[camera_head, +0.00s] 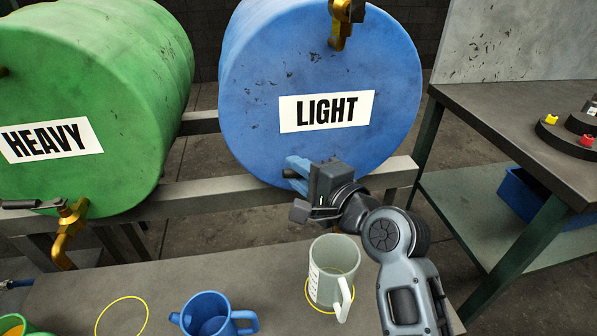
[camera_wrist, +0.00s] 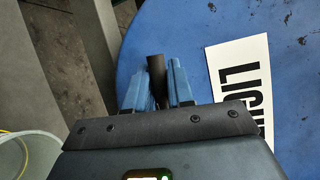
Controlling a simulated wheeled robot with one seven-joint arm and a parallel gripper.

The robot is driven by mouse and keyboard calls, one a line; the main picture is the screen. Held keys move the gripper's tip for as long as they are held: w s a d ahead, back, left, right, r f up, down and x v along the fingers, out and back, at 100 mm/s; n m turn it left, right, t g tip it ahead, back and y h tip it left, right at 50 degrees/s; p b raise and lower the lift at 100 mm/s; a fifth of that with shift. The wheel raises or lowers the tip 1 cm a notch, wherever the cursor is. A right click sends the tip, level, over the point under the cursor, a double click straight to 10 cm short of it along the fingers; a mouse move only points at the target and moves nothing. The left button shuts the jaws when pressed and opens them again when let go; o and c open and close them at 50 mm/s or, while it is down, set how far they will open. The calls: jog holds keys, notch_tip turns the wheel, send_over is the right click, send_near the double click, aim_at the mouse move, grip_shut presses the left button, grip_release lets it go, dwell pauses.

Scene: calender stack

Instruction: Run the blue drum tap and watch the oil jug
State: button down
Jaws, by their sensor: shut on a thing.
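The blue drum (camera_head: 320,65) labelled LIGHT lies on a metal rack. My gripper (camera_head: 295,172) is at its lower front. In the wrist view my gripper (camera_wrist: 157,92) has its blue fingers shut on a dark tap handle (camera_wrist: 156,68). The rest of this tap and its spout are hidden behind my gripper. The pale see-through oil jug (camera_head: 333,272), with scale marks on its side, stands upright in a yellow ring below my gripper. Its rim also shows in the wrist view (camera_wrist: 45,139). I see no stream of oil, and the jug's level is unclear.
A blue jug (camera_head: 212,314) and an empty yellow ring (camera_head: 122,316) are left of the oil jug on the grey bench (camera_head: 165,278). The green HEAVY drum (camera_head: 90,90) has a brass tap (camera_head: 68,232). A dark worktable (camera_head: 510,110) stands at right. A brass fitting (camera_head: 341,22) is high on the blue drum.

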jog(key=shift+s+f+n+g+y, duration=0.1)
jog(key=shift+s+n+g+y, duration=0.15)
jog(key=shift+n+g+y, duration=0.05)
jog(key=c, duration=1.1)
grip_release()
jog(key=shift+v, duration=3.95)
